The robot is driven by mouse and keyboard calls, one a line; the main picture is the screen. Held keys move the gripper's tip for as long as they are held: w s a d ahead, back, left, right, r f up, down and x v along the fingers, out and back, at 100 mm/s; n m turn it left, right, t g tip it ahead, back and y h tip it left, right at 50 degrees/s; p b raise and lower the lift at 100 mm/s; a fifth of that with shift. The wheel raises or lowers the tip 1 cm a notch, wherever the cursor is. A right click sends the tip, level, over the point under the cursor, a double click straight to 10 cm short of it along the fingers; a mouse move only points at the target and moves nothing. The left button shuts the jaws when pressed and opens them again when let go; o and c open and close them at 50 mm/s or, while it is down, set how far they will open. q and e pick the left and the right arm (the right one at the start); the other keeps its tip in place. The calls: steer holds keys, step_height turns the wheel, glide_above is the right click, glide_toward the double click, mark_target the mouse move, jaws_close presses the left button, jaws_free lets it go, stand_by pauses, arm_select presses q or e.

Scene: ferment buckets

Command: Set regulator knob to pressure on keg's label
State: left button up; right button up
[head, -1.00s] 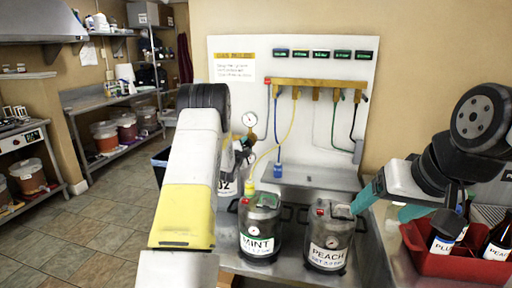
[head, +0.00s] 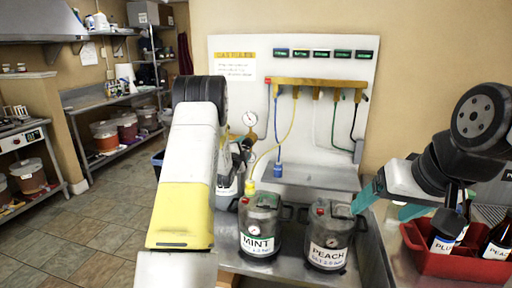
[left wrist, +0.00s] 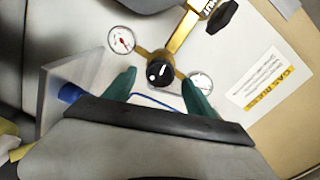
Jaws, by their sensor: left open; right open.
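The black regulator knob (left wrist: 160,73) with a white mark sits on a brass body in the left wrist view, between two round gauges, one left (left wrist: 121,40) and one right (left wrist: 200,82). My left gripper (left wrist: 160,84) is open, its green fingers on either side of the knob; I cannot tell if they touch it. My right gripper (head: 378,212) is open and empty, right of the kegs.
A white panel (head: 320,70) holds a brass manifold (head: 318,84) with coloured hoses and a gas rules sheet (head: 235,66). A red crate (head: 460,262) with labelled bottles stands at the right. Shelves with buckets (head: 104,137) are far left; the floor there is clear.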

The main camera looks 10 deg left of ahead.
arm_select(q)
steer(key=shift+s+r, duration=0.1)
steer(key=shift+s, duration=2.15)
steer(key=s+d+r+n+g, duration=0.2)
steer(key=s+r+n+g, duration=0.15)
steer(key=s+r, duration=0.3)
steer(key=s+d+r+n+g, duration=0.2)
steer(key=s+r+n, duration=0.3)
steer(key=s+r, duration=0.15)
steer(key=s+d+n+g, duration=0.2)
steer(key=s+d+g, duration=0.1)
steer(key=s, duration=1.3)
steer(key=s+d+n+g+h, duration=0.1)
steer(key=s+d+n+g, duration=0.2)
steer(key=s, duration=1.3)
steer(key=shift+d+f+h, duration=0.3)
steer(key=shift+d, duration=0.45)
steer(key=shift+n, duration=0.25)
steer(key=shift+c, duration=0.5)
